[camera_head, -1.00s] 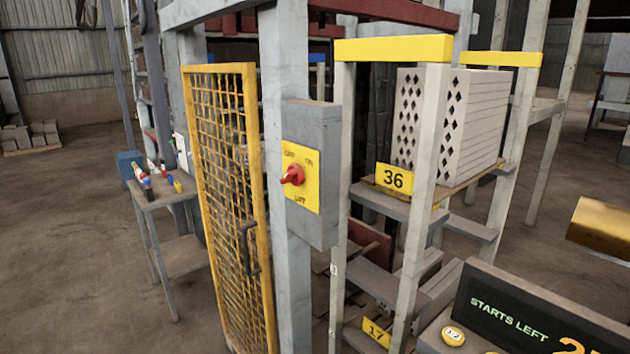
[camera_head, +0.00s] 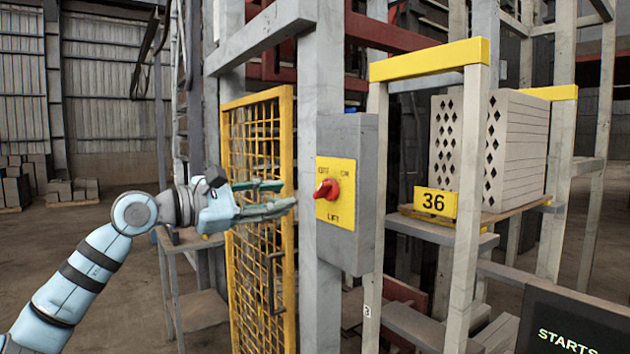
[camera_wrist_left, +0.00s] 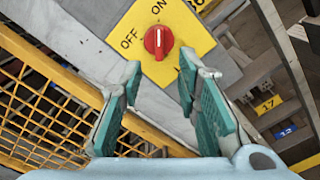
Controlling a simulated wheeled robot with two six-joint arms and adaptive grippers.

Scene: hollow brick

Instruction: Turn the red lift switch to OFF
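The red lift switch (camera_head: 327,190) is a round knob on a yellow plate (camera_head: 346,207), marked OFF, ON and LIFT, on a grey box (camera_head: 364,235). In the left wrist view, the red knob (camera_wrist_left: 158,41) carries a white mark that points up toward the word ON; OFF is to its left. My left gripper (camera_head: 287,196) is left of the switch, its fingers extending toward it, with a gap between. In the left wrist view, its green-padded fingers (camera_wrist_left: 158,84) are spread apart and empty, below the knob. My right gripper is out of view.
A yellow mesh gate (camera_head: 260,245) with a handle stands behind and below my left gripper. The grey post (camera_head: 318,80) is beside the switch box. To the right, a rack holds stacked hollow bricks (camera_head: 520,145) behind the yellow "36" tag (camera_head: 435,202). A small table (camera_head: 195,240) is at the left.

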